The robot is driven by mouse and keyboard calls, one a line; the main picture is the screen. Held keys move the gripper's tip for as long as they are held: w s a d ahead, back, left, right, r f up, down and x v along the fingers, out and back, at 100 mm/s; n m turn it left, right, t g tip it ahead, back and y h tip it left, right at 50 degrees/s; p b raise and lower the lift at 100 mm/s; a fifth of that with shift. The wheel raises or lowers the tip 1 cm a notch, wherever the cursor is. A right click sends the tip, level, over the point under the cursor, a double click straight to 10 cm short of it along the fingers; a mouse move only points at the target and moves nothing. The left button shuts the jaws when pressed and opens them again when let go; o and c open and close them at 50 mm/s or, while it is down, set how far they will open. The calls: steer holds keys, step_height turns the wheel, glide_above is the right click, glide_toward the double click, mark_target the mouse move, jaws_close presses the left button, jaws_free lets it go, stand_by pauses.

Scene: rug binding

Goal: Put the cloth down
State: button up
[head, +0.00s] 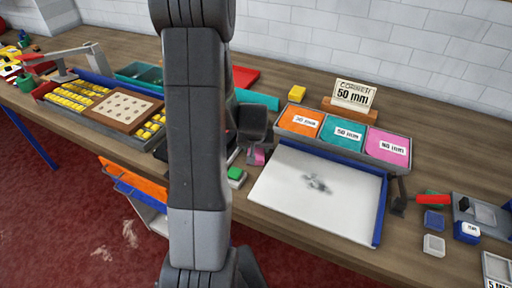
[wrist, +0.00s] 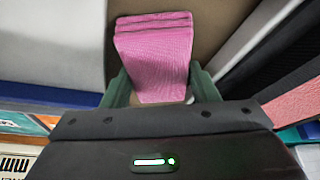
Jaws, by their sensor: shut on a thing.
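A pink folded cloth (wrist: 155,55) sits between the two green fingers of my gripper (wrist: 160,92) in the wrist view, with its layered edge pointing away from me. My gripper is shut on it. In the head view my gripper (head: 252,140) hangs over the bench just left of the white tray, partly hidden by my own arm. A small bit of the pink cloth (head: 258,156) shows below it. I cannot tell whether the cloth touches the bench.
A white tray (head: 290,205) with a blue edge has a dark smudge in its middle. Behind it, a grey holder has orange (head: 301,121), teal (head: 344,133) and pink (head: 388,146) labelled sections. A 50 mm sign (head: 354,95) stands behind.

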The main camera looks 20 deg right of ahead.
steer(key=shift+f, duration=0.2)
steer(key=o, duration=0.6)
steer(key=shift+r, duration=0.4)
steer(key=v, duration=1.1)
steer(key=shift+s+r+b, duration=0.2)
steer(key=shift+r+b, duration=0.05)
steer(key=shift+b, duration=0.1)
